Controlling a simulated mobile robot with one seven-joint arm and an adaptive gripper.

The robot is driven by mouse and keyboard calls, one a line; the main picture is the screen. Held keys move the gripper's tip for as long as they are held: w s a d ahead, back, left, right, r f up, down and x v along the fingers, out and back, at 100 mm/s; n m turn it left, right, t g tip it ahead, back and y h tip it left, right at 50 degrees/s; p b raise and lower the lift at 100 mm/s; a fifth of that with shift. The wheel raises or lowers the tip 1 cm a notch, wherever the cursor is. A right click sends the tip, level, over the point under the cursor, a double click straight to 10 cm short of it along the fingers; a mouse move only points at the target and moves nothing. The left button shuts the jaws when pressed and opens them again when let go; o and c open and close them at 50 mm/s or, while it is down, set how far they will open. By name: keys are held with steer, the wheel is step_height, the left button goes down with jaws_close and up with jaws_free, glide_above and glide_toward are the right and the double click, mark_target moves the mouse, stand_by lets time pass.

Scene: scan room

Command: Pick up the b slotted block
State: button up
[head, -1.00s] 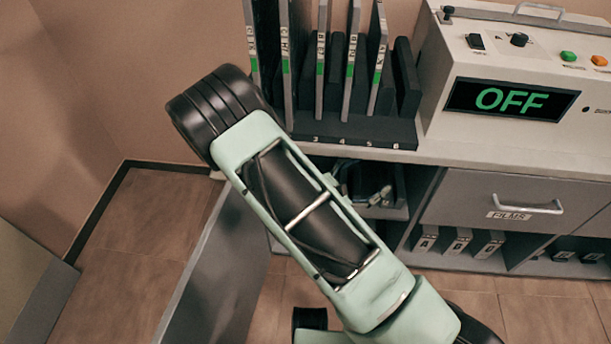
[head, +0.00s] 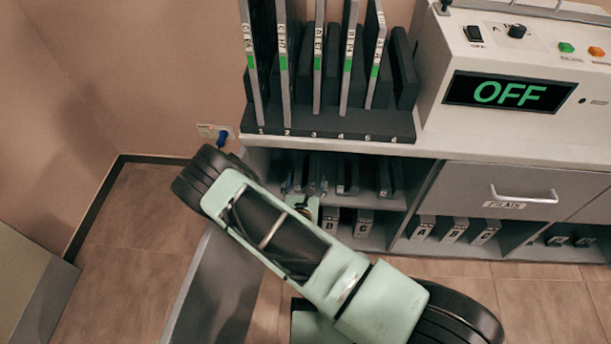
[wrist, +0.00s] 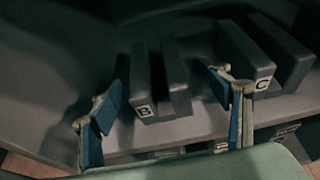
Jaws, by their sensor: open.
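The b slotted block (wrist: 145,80) is dark grey, with two upright slabs, a slot between them and a white B label on its front. It stands upright on a grey shelf in the wrist view. In the head view it shows small on the shelf (head: 331,220) below the counter, partly hidden by my arm. My gripper (wrist: 166,84) is open, with blue-padded fingers on either side of the block's front, apart from it and with nothing held. In the head view the gripper is mostly hidden behind my arm.
A similar block labelled C (wrist: 264,62) stands close right of my right finger. The shelf's front edge runs below. In the head view a rack of tall plates (head: 330,122) and an OFF display (head: 508,93) stand on the counter, above a drawer (head: 490,192).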

mark_target(306, 177)
steer(key=b+x, duration=0.2)
steer(key=x, duration=0.3)
steer(key=shift+w+a, duration=0.15)
steer(key=shift+w, duration=0.05)
steer(key=c, duration=1.7)
steer(key=shift+r, duration=0.1)
steer(key=shift+c, duration=0.7)
steer(key=shift+r, duration=0.1)
